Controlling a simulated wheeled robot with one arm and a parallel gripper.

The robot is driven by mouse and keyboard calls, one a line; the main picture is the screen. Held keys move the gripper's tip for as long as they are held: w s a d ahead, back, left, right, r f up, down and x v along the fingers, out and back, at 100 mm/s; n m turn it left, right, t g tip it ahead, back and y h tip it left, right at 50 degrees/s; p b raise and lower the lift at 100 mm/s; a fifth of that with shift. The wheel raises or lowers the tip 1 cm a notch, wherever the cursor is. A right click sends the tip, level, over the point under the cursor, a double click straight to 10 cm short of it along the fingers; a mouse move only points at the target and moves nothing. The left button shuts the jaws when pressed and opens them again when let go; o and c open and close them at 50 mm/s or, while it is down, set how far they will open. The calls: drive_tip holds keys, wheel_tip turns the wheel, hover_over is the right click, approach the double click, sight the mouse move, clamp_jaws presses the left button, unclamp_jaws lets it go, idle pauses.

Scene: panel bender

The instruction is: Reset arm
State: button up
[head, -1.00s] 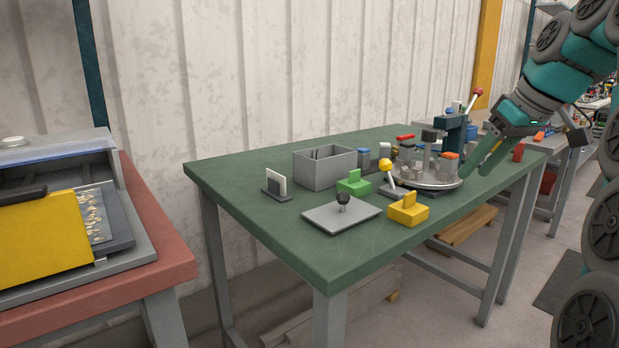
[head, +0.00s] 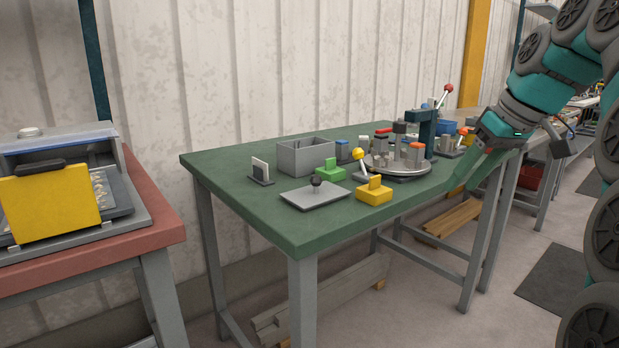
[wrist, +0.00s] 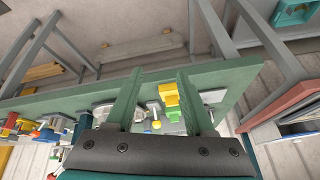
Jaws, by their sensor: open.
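My arm comes in from the upper right of the head view. My gripper (head: 468,180) hangs at the right front edge of the green table (head: 245,205), its green fingers pointing down and to the left. In the wrist view the two fingers of my gripper (wrist: 160,85) stand apart with nothing held between them. Beyond them the table edge (wrist: 75,98) and the yellow block (wrist: 169,94) show. Whether the fingers touch the table edge is hard to tell.
The table carries a round fixture (head: 397,167), a grey bin (head: 305,156), a green block (head: 330,171) and a grey plate with a knob (head: 315,195). A red-topped bench (head: 150,225) with a yellow-fronted machine (head: 50,205) stands left.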

drive_tip(key=s+a+f+m+g, duration=0.1)
drive_tip(key=s+a+f+g, duration=0.1)
drive_tip(key=s+a+f, duration=0.5)
drive_tip(key=s+a+f+m+g+h, duration=0.1)
drive_tip(key=s+a+f+g, duration=0.1)
drive_tip(key=s+f, duration=1)
drive_tip(key=s+a+f+m+g+h, duration=0.2)
drive_tip(key=s+f, duration=1)
drive_tip(key=f, duration=0.1)
drive_tip(key=shift+s+a, duration=0.35)
drive_tip(key=shift+a, duration=0.05)
